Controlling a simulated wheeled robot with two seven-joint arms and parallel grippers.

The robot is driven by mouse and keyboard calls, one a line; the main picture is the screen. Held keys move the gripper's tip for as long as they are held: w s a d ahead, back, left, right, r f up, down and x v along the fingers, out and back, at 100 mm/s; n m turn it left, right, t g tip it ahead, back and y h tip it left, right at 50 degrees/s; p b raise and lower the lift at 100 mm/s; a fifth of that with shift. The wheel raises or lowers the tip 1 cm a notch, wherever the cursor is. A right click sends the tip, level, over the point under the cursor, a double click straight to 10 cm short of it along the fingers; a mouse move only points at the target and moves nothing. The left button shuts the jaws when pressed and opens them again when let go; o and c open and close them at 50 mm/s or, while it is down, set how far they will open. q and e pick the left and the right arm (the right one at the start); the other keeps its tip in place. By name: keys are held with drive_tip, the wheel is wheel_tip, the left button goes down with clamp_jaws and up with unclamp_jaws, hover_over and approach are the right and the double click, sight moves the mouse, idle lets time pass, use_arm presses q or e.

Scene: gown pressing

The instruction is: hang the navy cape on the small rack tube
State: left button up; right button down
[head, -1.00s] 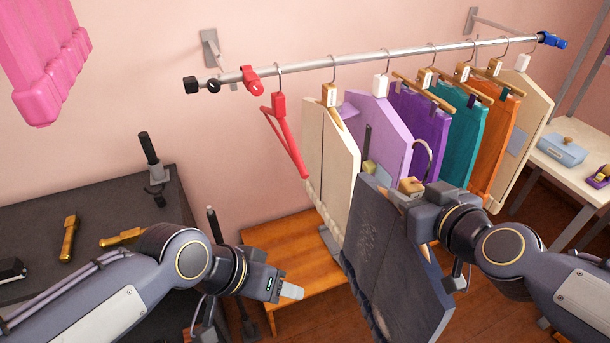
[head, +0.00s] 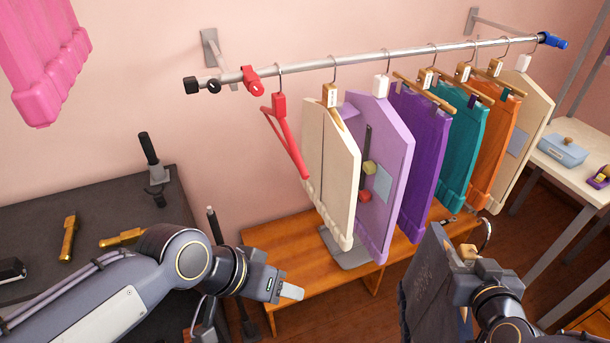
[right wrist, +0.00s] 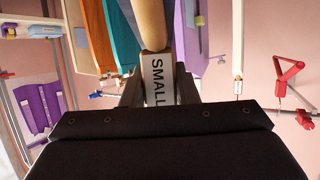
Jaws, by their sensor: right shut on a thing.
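The navy cape (head: 430,285) hangs low at the right front of the head view, below and in front of the rack tube (head: 370,59). My right gripper (head: 470,260) is shut on the block of its hanger. The hanger hook (head: 487,235) stands free, apart from the tube. In the right wrist view, a block marked SMALL (right wrist: 157,80) sits between the fingers. The cape's lower part is cut off by the picture edge. My left gripper (head: 285,291) is left of the cape, apart from it; whether it is open is unclear.
A red hanger (head: 285,135), cream and lilac garments (head: 378,150), and purple, teal and orange ones hang along the tube. Tube gaps between them are narrow. A wooden bench (head: 275,250) stands below. A dark table (head: 90,200) is at left, a pale table (head: 570,175) at right.

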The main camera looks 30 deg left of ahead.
drive_tip(key=w+d+f+m+t+h, duration=0.1)
drive_tip(key=d+f+m+h, duration=0.3)
drive_tip(key=d+f, duration=0.8)
drive_tip(key=shift+w+d+m+h, duration=0.3)
drive_tip(key=shift+w+d+h, duration=0.25)
drive_tip(key=shift+h, duration=0.15)
